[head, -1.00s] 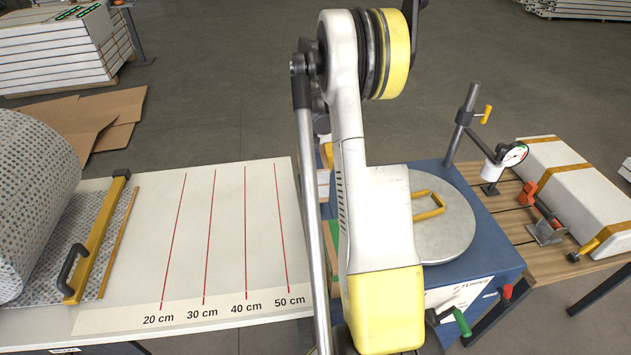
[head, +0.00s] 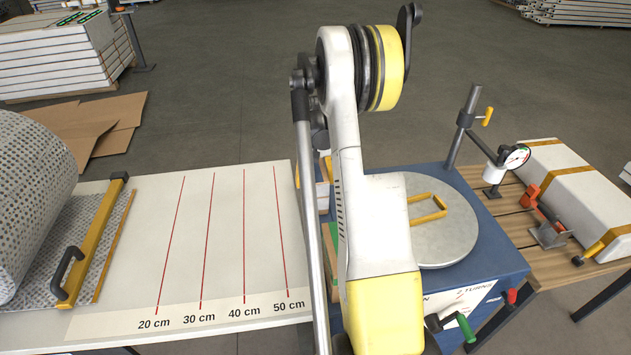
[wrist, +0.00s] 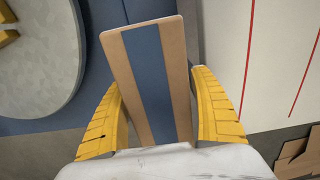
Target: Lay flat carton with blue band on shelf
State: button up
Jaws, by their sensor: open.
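In the wrist view a flat brown carton with a blue band (wrist: 152,75) lies between the two yellow fingers of my gripper (wrist: 157,80). The band runs lengthwise along its middle. The fingers stand apart, one on each side of the carton, and the right one is very close to its edge. I cannot tell whether either finger touches it. In the head view my arm hides the gripper and the banded carton. No shelf can be clearly made out; a green and wooden piece (head: 331,240) shows only partly behind my arm.
A white table (head: 140,250) with red measuring lines and a big roll (head: 30,200) is at the left. A blue bench (head: 500,262) with a round grey plate (head: 455,235) is at the right. A slatted table (head: 545,265) with a white package stands beyond it.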

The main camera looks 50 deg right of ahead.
notch_tip(320, 180, up, 12)
jog(key=p, duration=0.4)
jog(key=shift+r, duration=0.2)
jog(key=shift+w+a+r, duration=0.1)
jog(key=shift+a+r, duration=0.1)
jog(key=shift+a, duration=0.1)
jog(key=a+r+n+t, duration=0.1)
jog(key=a+r, duration=0.3)
jog(key=a, duration=0.3)
jog(key=a+r+n+t+h, duration=0.1)
jog(key=a+r, duration=0.3)
jog(key=a, duration=0.3)
jog(key=a+r+n+t, duration=0.1)
jog(key=a+r+n, duration=0.1)
jog(key=a+r, duration=0.35)
jog(key=s+a+n+t, duration=0.2)
jog(key=s+a, duration=0.4)
jog(key=a, duration=0.4)
jog(key=s+a+f+n+t+y, duration=0.1)
jog(key=s+a+n+t, duration=0.1)
jog(key=s+a, duration=0.4)
jog(key=a, duration=0.4)
jog(key=shift+s+a+f, duration=0.15)
jog(key=shift+a, duration=0.1)
